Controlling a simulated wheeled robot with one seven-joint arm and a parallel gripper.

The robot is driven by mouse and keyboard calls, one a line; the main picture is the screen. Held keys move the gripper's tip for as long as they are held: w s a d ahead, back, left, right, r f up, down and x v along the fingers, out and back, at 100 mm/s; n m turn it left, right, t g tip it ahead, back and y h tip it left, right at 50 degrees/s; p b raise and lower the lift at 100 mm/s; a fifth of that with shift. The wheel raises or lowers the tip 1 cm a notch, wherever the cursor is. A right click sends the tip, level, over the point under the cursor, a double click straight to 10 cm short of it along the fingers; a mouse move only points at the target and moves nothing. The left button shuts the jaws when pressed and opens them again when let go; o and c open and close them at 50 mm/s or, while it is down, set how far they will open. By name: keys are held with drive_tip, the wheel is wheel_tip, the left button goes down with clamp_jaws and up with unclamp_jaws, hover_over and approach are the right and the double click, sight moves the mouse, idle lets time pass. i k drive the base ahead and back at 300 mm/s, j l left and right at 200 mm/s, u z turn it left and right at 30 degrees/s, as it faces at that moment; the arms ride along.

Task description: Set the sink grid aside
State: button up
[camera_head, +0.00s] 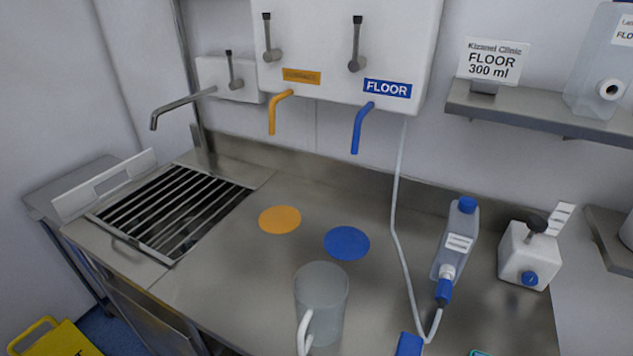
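The sink grid (178,203) is a dark metal frame with several parallel bars. It lies flat over the sink basin at the left of the steel counter, under the steel tap (181,106). A small curved handle (131,250) shows at its front left edge. Part of the basin shows dimly between the bars. My gripper is not in view.
A clear jug (321,297) stands at the counter front. Orange (280,219) and blue (347,243) discs mark the middle. A bottle (456,240), hose and white canister (527,256) are at right. A white slotted panel (105,185) stands left of the grid. A yellow object (57,339) is on the floor.

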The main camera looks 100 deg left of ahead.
sight(165, 260)
drive_tip(key=u, duration=3.5)
